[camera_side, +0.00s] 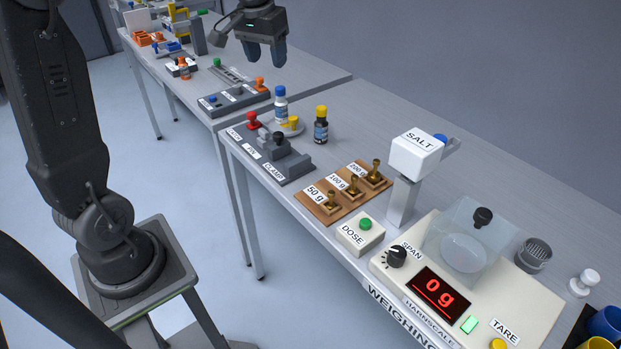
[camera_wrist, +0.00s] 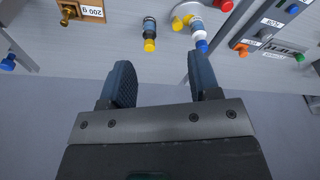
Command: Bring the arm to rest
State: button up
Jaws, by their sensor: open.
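My gripper (camera_side: 265,48) hangs above the far table at the top of the side view, fingers pointing down. Its two dark fingers (camera_wrist: 160,88) are apart with nothing between them in the wrist view. The salt hopper (camera_side: 416,153) is a white box labelled SALT on a grey post on the near table, well away from my gripper. The dose box (camera_side: 360,235) with a green button stands in front of it. The scale (camera_side: 470,285) reads 0 g, with a clear shield (camera_side: 465,240) around its pan.
Brass weights (camera_side: 352,182) sit on a wooden board. A dark bottle with a yellow cap (camera_side: 321,125) and a blue-capped bottle (camera_side: 281,105) stand near the clamp (camera_side: 280,155). A button panel (camera_side: 234,97) lies on the far table. The near table's back strip is clear.

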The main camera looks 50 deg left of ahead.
jog(key=s+d+f+m+t, duration=0.3)
jog(key=s+d+m, duration=0.1)
jog(key=s+d, duration=1.3)
jog(key=s, duration=0.2)
jog(key=shift+s+d+f+m+t+h, duration=0.15)
jog(key=shift+s+m+t+h, duration=0.15)
jog(key=shift+h, duration=0.1)
dwell(1.3)
